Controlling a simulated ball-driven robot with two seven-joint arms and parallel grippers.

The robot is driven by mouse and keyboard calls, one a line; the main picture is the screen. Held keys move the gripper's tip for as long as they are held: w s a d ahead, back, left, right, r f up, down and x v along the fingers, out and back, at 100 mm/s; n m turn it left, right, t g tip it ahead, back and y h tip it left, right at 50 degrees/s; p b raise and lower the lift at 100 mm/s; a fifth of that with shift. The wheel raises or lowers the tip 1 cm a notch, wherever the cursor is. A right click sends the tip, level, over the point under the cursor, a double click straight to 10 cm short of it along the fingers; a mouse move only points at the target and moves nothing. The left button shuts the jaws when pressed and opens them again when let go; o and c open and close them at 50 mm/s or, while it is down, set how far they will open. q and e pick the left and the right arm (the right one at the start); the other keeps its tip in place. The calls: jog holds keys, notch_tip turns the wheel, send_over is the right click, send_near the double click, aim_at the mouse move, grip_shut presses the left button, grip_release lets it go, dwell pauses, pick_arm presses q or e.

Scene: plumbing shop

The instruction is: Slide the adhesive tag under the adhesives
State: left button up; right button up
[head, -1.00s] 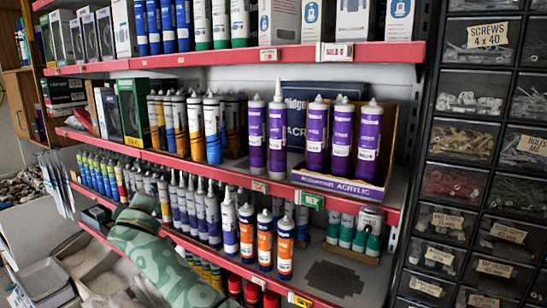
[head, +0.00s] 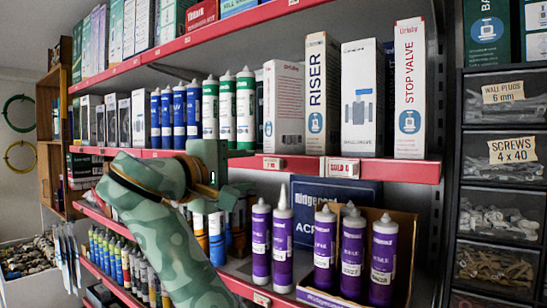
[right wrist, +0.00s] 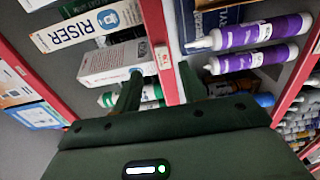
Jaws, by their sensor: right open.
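My right gripper (head: 232,170) is raised in front of the red middle shelf edge in the head view. In the right wrist view its two fingers (right wrist: 160,71) are apart with nothing held. A small white tag (right wrist: 163,57) on the red edge shows beyond the gap between them. In the head view, a small tag (head: 272,163) and a wider tag (head: 343,168) sit on that edge; their print is too small to read surely. Purple cartridges (head: 283,236) stand on the shelf below. I cannot tell which tag or tubes are the adhesive ones. My left gripper is not in view.
Above the edge stand green tubes (head: 245,110), a RISER box (head: 320,95) and a STOP VALVE box (head: 409,90). A drawer cabinet (head: 500,180) stands at the right. The lower red edge (head: 245,290) also carries a tag. The air before the right shelves is clear.

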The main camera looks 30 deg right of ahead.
aim_at(278, 165)
jog(key=p+x, duration=0.3)
jog(key=x, duration=0.5)
jog(key=shift+w+a+r, duration=0.1)
jog(key=shift+r, duration=0.05)
jog(key=shift+w+d+p, duration=0.2)
jog(key=shift+d+p, duration=0.1)
jog(key=shift+d, duration=0.35)
jog(key=shift+w+d+f, duration=0.2)
jog(key=shift+d+f, duration=0.05)
jog(key=shift+d, duration=0.05)
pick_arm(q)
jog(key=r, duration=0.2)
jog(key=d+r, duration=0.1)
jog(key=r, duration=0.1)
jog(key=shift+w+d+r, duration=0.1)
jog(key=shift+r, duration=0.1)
pick_arm(e)
jog(key=shift+s+a, duration=0.1)
grip_shut()
